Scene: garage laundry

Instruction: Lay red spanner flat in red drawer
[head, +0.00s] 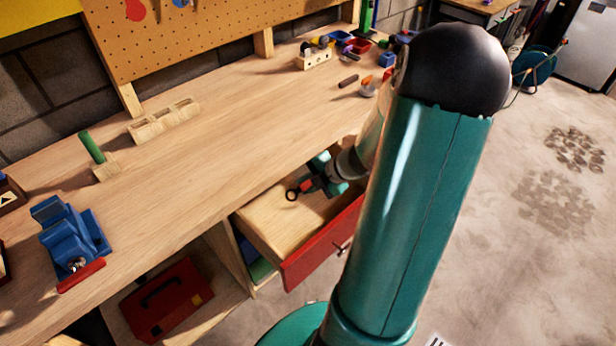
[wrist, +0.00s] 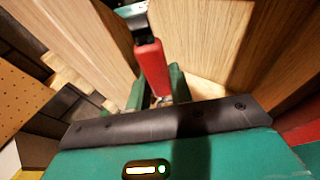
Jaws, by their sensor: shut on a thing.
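The red spanner (head: 305,187), with a red handle and dark ends, is held in my gripper (head: 326,176). Its dark ring end points left in the head view. In the wrist view the spanner (wrist: 152,68) extends away from between the green fingers of my gripper (wrist: 157,92). The red drawer (head: 322,243) is pulled open under the workbench, with a bare wooden floor showing. The spanner and gripper appear over the drawer's back part, near the bench edge. I cannot tell whether the spanner touches the drawer floor. My arm hides the drawer's right end.
The wooden workbench (head: 225,130) overhangs the drawer's back. A blue vise (head: 68,238), a green-handled tool (head: 92,147) and a wooden rack (head: 164,121) stand on it. A red toolbox (head: 167,300) sits on the lower shelf. Concrete floor is open at right.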

